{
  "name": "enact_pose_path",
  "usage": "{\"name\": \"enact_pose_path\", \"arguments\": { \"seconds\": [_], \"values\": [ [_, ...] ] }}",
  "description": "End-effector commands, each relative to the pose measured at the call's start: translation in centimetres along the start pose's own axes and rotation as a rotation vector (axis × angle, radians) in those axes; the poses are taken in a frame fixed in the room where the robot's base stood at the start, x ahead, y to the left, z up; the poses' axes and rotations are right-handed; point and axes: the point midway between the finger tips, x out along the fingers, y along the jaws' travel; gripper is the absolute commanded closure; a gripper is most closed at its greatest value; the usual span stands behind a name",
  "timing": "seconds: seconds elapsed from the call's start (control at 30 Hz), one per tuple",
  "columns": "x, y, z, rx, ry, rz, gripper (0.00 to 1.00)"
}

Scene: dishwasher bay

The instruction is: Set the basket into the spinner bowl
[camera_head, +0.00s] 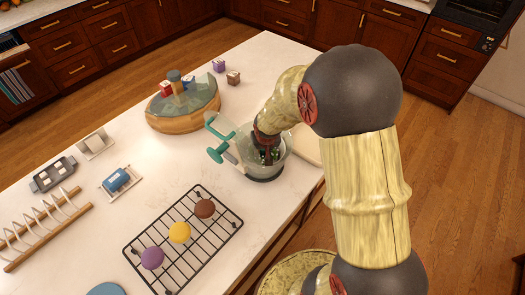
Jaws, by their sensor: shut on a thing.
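The spinner bowl (272,178) is a clear, pale vessel with a dark base, standing near the counter's right edge. Teal handle parts (222,152) show at its left side. My gripper (268,155) reaches down inside the bowl's outline from the upper right and is shut. The basket is hard to tell from the clear bowl; it seems to be what my gripper holds, with dark and green bits showing at the fingers. Whether the basket touches the bowl's floor cannot be told. My wrist hides the bowl's far rim.
A wire rack (213,237) with three coloured discs is in front. A pale board (307,145) lies right of the bowl.

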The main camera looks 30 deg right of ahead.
Motion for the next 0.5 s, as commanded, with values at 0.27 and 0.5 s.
{"name": "enact_pose_path", "arguments": {
  "seconds": [0.27, 0.5],
  "values": [
    [0.00, 0.00, -0.02, 0.000, 0.001, 0.000, 0.66],
    [0.01, 0.00, 0.00, 0.000, 0.000, 0.000, 0.55]
  ]
}}
